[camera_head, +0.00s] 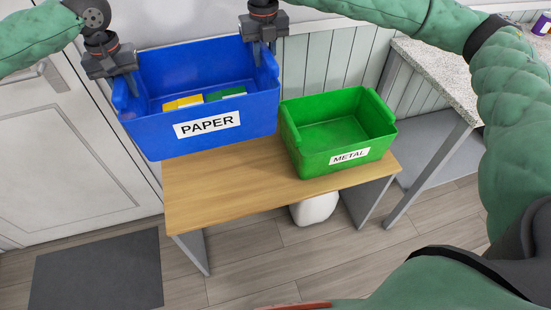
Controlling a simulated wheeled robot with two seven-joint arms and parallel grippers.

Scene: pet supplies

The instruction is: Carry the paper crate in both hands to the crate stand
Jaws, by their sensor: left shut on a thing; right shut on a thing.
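The paper crate (150,123) is a blue open box with a white PAPER label on its front. Yellow and green items (205,98) lie inside it. My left gripper (130,86) is shut on its left end, and my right gripper (262,55) is shut on its right end near the back. The crate is over the back left of a wooden-topped table (230,194), its lower left corner reaching slightly past the table's left edge. I cannot tell whether its base touches the top. No separate crate stand can be made out.
A green METAL crate (310,164) sits empty on the table, close to the right of the paper crate. A speckled counter (436,66) stands at the right. A white container (315,208) is under the table. A dark mat (98,272) lies on the floor by the door (65,170).

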